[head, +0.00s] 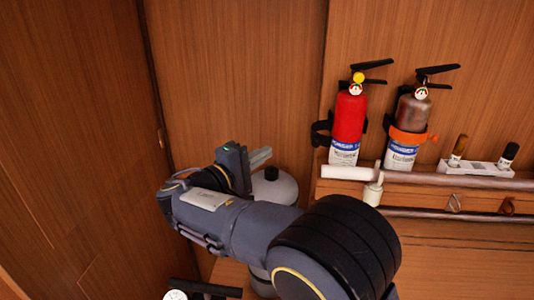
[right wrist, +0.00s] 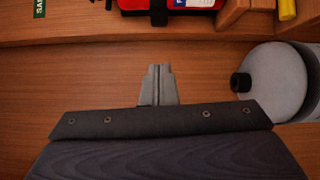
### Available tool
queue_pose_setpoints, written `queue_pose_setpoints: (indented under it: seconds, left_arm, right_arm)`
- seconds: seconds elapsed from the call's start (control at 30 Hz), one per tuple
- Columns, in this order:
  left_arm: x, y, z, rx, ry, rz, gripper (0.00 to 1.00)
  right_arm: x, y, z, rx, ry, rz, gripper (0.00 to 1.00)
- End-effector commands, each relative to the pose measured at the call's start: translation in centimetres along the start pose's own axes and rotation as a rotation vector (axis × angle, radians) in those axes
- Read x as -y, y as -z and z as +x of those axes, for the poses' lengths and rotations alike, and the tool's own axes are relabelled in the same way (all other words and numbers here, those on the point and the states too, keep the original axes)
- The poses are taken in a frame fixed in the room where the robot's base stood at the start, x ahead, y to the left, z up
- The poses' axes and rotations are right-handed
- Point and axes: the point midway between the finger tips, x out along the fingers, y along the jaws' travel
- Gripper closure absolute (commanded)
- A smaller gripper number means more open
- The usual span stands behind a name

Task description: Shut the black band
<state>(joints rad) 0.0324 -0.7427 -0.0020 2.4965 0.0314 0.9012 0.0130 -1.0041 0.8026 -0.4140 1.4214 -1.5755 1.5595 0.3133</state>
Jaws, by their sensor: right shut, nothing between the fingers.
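The black band (head: 320,134) sticks out to the left of the red fire extinguisher (head: 349,122) on the wall at the upper right. It does not cross the front of the red cylinder, so it looks open; its back is hidden. My right gripper (head: 260,157) is shut and empty, left of and apart from the band. In the right wrist view its fingers (right wrist: 160,72) are together over wood. A red object (right wrist: 135,5) with a black strap shows at that view's top edge; I cannot tell for certain what it is. My left gripper is not in view.
A grey extinguisher (head: 413,110) with an orange band (head: 408,136) stands right of the red one. A white tank (head: 283,188) with a black knob is close beside my right gripper. A white roll (head: 346,173) lies below the red extinguisher. Wood panels enclose the left.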

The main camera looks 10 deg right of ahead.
Motion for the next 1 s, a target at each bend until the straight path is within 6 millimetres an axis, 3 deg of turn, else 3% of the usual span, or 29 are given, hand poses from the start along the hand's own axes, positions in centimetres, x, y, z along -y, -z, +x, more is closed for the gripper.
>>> queue_pose_setpoints:
  seconds: [0.37, 0.5, 0.63, 1.0]
  left_arm:
    - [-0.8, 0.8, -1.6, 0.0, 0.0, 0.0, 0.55]
    - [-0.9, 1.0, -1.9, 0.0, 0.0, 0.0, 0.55]
    - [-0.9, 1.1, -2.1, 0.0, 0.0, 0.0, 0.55]
    - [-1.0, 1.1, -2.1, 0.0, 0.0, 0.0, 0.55]
  right_arm:
    - [-0.1, -0.2, 8.2, 0.005, 0.004, -0.002, 1.0]
    - [-0.1, -2.5, 8.4, 0.001, 0.005, -0.003, 1.0]
    - [0.0, -3.5, 8.6, 0.0, 0.004, -0.002, 1.0]
    - [0.1, -4.0, 8.7, 0.001, 0.004, -0.002, 1.0]
